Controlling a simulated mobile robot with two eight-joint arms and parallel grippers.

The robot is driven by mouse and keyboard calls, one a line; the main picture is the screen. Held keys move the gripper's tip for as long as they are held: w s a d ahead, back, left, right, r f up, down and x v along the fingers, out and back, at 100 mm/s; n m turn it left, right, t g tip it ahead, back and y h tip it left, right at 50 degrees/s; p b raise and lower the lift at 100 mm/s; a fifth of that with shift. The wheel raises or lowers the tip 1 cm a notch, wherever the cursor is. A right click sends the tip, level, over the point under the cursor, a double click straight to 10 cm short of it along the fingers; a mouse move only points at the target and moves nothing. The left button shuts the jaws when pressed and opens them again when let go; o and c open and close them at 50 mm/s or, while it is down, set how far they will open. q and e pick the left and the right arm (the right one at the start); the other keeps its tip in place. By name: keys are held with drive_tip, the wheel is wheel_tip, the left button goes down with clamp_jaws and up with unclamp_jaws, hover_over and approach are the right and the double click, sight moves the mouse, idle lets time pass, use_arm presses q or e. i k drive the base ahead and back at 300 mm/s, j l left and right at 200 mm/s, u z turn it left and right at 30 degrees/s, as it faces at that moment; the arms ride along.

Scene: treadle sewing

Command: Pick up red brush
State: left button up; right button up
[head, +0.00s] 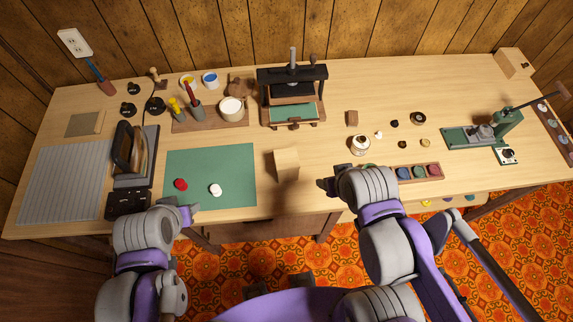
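A thin red brush (189,91) stands upright in a small dark grey holder (197,110) on a brown tray at the back left of the bench. A yellow-topped tool (174,103) stands just left of it. My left gripper (190,211) is low at the bench's front edge, near the green mat and well in front of the brush. My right gripper (326,186) is over the front edge right of a small tan block, far from the brush. Both grippers are small and partly hidden by my arms, so their finger openings are unclear.
A white cup (231,108) stands right of the brush, with paint pots (210,80) behind. A black press (292,85) stands further right. The green mat (230,175) holds a red and a white piece. A black upright device (128,150) stands left of the mat.

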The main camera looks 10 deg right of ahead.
sight(188, 88)
drive_tip(key=j+z, duration=0.1)
drive_tip(key=z, duration=1.35)
drive_tip(key=k+j, duration=0.15)
drive_tip(key=j, duration=0.15)
drive_tip(key=k+j, duration=0.15)
drive_tip(key=j, duration=0.15)
drive_tip(key=k+j+z, duration=0.1)
drive_tip(key=j, duration=0.2)
drive_tip(key=k, duration=0.05)
